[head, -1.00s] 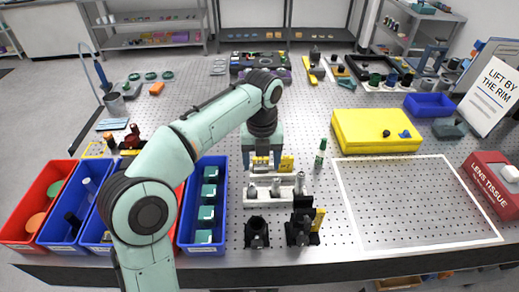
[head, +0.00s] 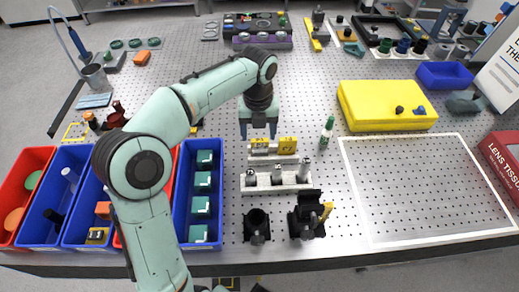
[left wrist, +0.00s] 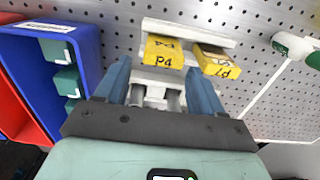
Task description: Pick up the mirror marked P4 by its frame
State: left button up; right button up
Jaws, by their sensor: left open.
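The mirror marked P4 (left wrist: 163,52) shows a yellow marked block in the left wrist view. It also shows in the head view (head: 259,144), at the back of a pale rack (head: 262,189). A second yellow-marked piece, P7 (left wrist: 217,62), stands just to its right. My left gripper (head: 258,137) is open and empty. In the head view its fingertips end just above the P4 block, one to each side. In the left wrist view the two blue fingers (left wrist: 160,80) flank the line to P4. The mirror face is not clearly visible. My right gripper is not in view.
A blue bin with teal pieces (head: 222,190) stands left of the rack. A green-capped bottle (head: 327,133) stands to the right. Two black mounts (head: 256,224) (head: 306,215) stand in front. A yellow case (head: 385,105) and a white-outlined clear area (head: 425,190) lie right.

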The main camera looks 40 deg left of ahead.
aim_at(260, 140)
pick_arm(q)
jog(key=f, duration=0.4)
jog(key=f+b, duration=0.1)
jog(key=f, duration=0.1)
jog(key=shift+w+f, duration=0.2)
jog(key=shift+w, duration=0.05)
jog(key=shift+c, duration=0.3)
jog(key=c, duration=0.8)
